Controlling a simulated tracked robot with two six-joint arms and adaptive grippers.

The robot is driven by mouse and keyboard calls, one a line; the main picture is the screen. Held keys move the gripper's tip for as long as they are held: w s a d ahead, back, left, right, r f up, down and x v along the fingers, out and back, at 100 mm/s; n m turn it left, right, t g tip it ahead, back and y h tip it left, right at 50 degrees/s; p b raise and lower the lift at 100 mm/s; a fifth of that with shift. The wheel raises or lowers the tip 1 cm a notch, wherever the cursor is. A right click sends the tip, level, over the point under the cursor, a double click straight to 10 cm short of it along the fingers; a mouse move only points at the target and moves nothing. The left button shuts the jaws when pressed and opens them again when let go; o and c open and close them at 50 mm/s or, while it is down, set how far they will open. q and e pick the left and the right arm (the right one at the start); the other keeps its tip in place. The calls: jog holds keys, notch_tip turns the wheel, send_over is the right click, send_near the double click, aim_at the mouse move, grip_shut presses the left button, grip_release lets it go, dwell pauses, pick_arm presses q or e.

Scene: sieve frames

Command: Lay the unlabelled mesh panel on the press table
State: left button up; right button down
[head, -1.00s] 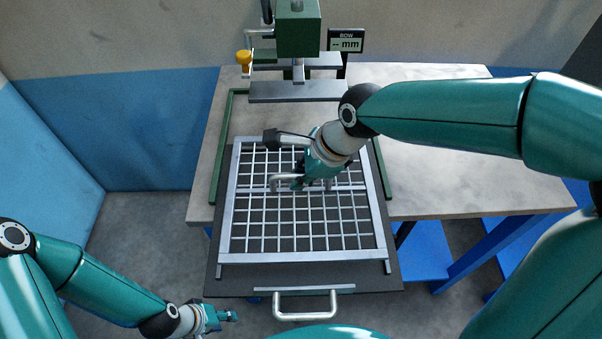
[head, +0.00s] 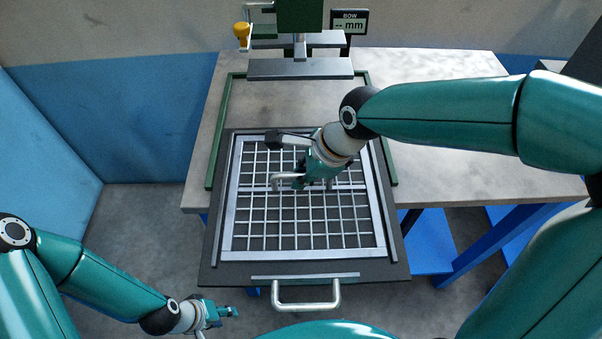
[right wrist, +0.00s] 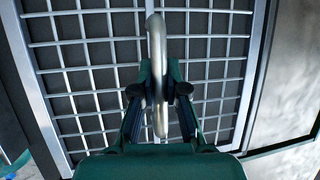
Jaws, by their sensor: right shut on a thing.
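The mesh panel (head: 303,255), a pale metal frame with a square wire grid and no label that I can see, is level over a dark board (head: 225,273). My right gripper (head: 304,182) is shut on the curved metal handle (right wrist: 157,45) at the panel's middle bar. Whether the panel touches the board or hangs just above it I cannot tell. The board lies at the front of the grey press table (head: 440,165) and juts past its front edge. My left gripper (head: 224,312) is low at the left, away from the panel; its jaws are too small to judge.
The press (head: 300,68) stands at the table's back, beside a display (head: 349,24) reading "-- mm" and a yellow knob (head: 242,31). A green rail (head: 222,125) borders the work area. A metal handle (head: 307,306) is on the board's front. The table's right side is clear.

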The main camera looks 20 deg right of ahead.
jog(key=shift+r, duration=0.1)
jog(key=c, duration=1.2)
grip_release()
jog(key=shift+o, duration=0.4)
jog(key=v, duration=1.1)
jog(key=shift+s+r, duration=0.15)
jog(key=shift+r, duration=0.2)
jog(key=shift+d, duration=0.1)
